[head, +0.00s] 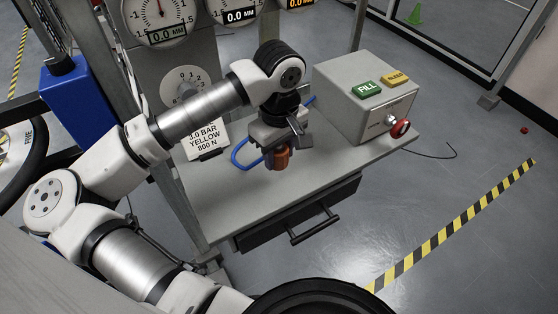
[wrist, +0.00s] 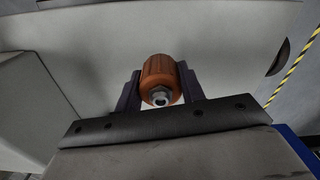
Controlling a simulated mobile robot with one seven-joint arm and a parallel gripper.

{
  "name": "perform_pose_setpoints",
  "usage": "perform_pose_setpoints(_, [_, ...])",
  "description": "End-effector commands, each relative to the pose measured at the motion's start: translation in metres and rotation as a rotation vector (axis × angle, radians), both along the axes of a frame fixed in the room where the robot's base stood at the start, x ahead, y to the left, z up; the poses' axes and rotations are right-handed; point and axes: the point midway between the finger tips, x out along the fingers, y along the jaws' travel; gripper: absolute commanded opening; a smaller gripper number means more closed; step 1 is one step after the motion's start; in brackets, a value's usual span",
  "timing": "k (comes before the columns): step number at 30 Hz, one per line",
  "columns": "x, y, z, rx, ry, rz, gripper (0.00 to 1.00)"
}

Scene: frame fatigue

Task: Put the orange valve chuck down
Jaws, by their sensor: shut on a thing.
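The orange valve chuck (head: 279,158) is a short ribbed orange cylinder. In the wrist view the chuck (wrist: 160,78) sits between the two dark fingers, with a silver metal fitting at its near end. My gripper (head: 272,142) is shut on it, over the grey bench top (head: 222,199). Whether the chuck touches the bench top or hangs just above it I cannot tell. A blue hose (head: 240,154) loops beside the gripper and runs behind it towards the grey control box.
The grey control box (head: 345,105) with a green FILL button (head: 367,89), a yellow BLEED button (head: 396,77) and a red knob (head: 400,129) stands right of my gripper. A sign card (head: 207,141) stands to the left. The bench front, above the drawer (head: 300,218), is clear.

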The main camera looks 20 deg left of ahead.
Motion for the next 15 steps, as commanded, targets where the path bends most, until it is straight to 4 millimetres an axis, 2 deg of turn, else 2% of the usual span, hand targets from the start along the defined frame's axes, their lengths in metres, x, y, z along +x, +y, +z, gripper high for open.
perform_pose_setpoints(7, [-0.001,0.0,-0.034,-0.003,0.001,0.0,0.12])
perform_pose_setpoints(15, [0.0,0.0,-0.042,0.0,0.0,-0.001,0.12])
